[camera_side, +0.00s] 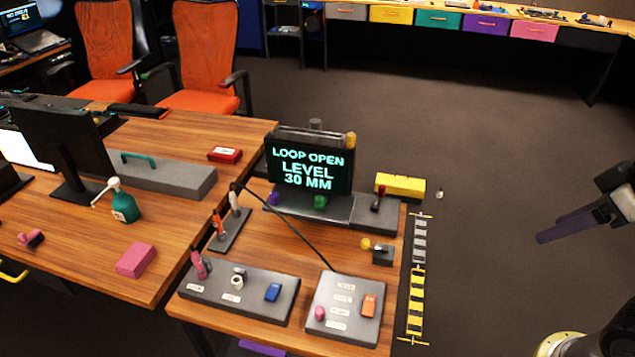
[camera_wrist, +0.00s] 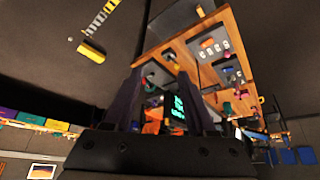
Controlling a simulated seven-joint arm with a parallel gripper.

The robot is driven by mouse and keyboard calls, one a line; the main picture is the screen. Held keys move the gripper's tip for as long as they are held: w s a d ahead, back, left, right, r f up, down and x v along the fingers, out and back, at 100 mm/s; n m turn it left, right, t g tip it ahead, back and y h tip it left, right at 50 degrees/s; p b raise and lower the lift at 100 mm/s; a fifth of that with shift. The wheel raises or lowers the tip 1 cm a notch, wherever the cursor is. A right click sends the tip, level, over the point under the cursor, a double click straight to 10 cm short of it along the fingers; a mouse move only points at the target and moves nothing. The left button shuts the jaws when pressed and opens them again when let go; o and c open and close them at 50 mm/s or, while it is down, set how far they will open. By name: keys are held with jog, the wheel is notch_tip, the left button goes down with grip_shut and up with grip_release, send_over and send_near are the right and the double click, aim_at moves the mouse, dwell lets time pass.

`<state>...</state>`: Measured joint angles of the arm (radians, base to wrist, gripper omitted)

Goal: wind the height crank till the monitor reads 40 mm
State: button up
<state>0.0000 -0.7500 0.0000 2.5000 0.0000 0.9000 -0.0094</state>
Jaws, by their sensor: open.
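The monitor (camera_side: 308,172) stands at the back of the small wooden table and reads "LOOP OPEN LEVEL 30 MM" in the side view. Its lit screen also shows, tilted, between my fingers in the wrist view (camera_wrist: 180,108). A yellow ball knob (camera_side: 365,243) beside a small dark block (camera_side: 382,256) at the table's right edge looks like the height crank; its arm is too small to make out. My gripper (camera_side: 543,236) is open and empty, out over the floor to the right of the table and apart from everything. Its two dark fingers show in the wrist view (camera_wrist: 157,98).
Front panels hold a blue switch (camera_side: 272,292), an orange switch (camera_side: 369,306) and a pink knob (camera_side: 319,313). A dark lever (camera_side: 377,199) stands right of the monitor. A yellow box (camera_side: 400,186) and a striped strip (camera_side: 417,280) lie right of the table. Floor between table and gripper is clear.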

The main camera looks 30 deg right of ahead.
jog(key=w+r+n, duration=0.5)
jog(key=w+r, duration=0.5)
jog(key=r, duration=0.2)
jog(key=n+g, duration=0.4)
jog(key=g, duration=0.2)
send_over(383, 185)
notch_tip(383, 185, down, 25)
notch_tip(383, 185, down, 14)
jog(key=shift+f, duration=0.15)
